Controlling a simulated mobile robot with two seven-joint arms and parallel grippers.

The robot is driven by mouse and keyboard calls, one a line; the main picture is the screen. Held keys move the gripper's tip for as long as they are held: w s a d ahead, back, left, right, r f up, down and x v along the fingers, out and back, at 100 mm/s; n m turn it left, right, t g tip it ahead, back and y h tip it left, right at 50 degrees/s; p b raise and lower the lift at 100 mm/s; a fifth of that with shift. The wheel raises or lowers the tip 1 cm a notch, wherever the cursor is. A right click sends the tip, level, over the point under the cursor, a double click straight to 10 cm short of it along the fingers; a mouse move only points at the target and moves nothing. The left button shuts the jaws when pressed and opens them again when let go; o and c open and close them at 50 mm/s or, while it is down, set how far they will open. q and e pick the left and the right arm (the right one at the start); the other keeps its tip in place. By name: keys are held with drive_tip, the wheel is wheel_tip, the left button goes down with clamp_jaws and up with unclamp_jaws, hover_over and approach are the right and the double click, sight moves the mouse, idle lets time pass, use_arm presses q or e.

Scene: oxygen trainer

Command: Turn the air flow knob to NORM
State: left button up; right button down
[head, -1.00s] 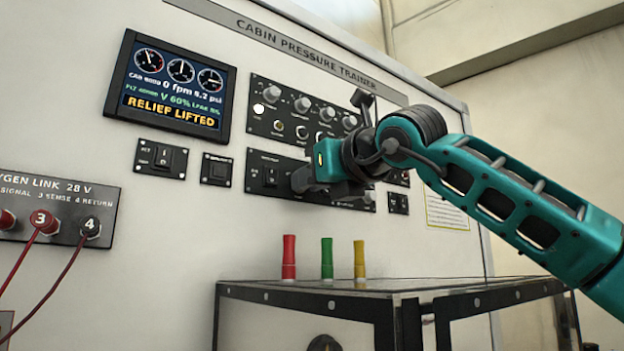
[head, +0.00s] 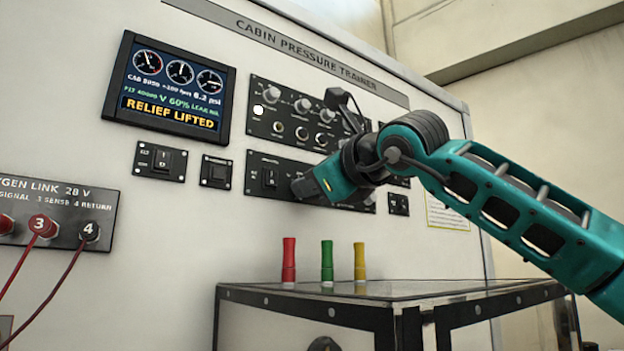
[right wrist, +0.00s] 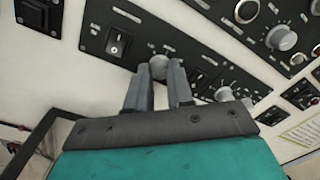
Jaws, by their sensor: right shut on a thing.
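My right gripper (head: 300,188) is at the lower black control panel (head: 262,160), reaching in from the right. In the right wrist view its two fingers (right wrist: 161,82) are shut on a round grey knob (right wrist: 158,66), one finger on each side. The knob is on the panel, to the right of a rocker switch (right wrist: 118,42). The printing around the knob is too small to read, so its setting cannot be told. In the head view the gripper hides this knob. My left gripper is not in view.
A screen (head: 168,90) at upper left reads RELIEF LIFTED. The upper panel (head: 262,125) has several knobs. Red (head: 289,262), green (head: 327,264) and yellow (head: 360,263) cylinders stand on the black-framed box (head: 300,291) below. Red leads (head: 60,262) hang at left.

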use_arm(q)
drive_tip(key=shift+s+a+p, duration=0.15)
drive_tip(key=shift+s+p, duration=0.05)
drive_tip(key=shift+p, duration=0.1)
use_arm(e)
drive_tip(key=n, duration=0.3)
drive_tip(key=shift+n, duration=0.3)
drive_tip(key=c, duration=1)
unclamp_jaws()
use_arm(q)
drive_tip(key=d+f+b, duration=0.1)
drive_tip(key=b, duration=0.2)
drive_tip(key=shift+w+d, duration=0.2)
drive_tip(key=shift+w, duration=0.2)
use_arm(e)
drive_tip(key=v, duration=1.3)
